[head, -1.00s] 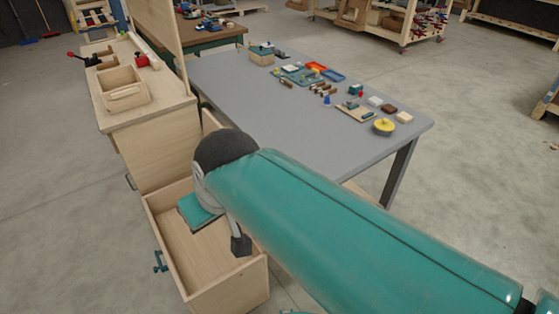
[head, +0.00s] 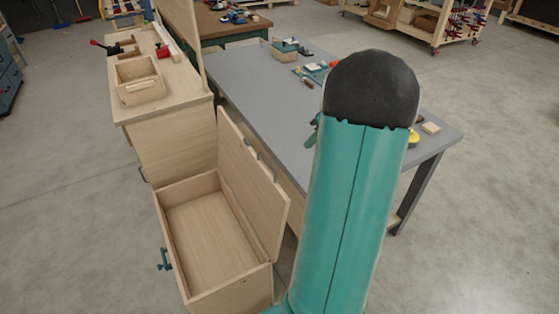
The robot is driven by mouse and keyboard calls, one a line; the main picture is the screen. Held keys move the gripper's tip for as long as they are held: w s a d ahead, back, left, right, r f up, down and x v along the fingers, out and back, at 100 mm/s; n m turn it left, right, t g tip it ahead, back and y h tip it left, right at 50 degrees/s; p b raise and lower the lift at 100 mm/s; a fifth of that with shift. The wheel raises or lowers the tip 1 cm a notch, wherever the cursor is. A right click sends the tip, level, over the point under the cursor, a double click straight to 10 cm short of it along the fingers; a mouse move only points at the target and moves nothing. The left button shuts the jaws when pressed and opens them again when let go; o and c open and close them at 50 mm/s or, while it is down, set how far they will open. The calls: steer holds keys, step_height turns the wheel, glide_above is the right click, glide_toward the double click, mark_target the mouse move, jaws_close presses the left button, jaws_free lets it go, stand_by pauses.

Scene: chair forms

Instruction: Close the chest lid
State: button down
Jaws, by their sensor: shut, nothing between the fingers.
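The wooden chest (head: 229,291) stands on the floor at lower centre, left of my arm. Its inside is bare. Its lid (head: 248,168) is open, standing up along the chest's right side and tilted toward the grey table. A teal latch (head: 163,260) is on the chest's left outer side. My teal arm with its dark rounded joint rises right of the chest, apart from the lid in the picture. A small teal piece shows at the arm's left edge, but the fingers of my gripper are hidden behind the arm.
A grey table (head: 270,95) with small items stands behind and right of the lid. A wooden workbench (head: 170,107) with an open box (head: 140,82) stands behind the chest. The concrete floor left of the chest is clear.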

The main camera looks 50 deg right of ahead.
steer(key=a+x, duration=0.2)
steer(key=x, duration=1)
steer(key=shift+r, duration=0.45)
steer(key=shift+a, duration=0.15)
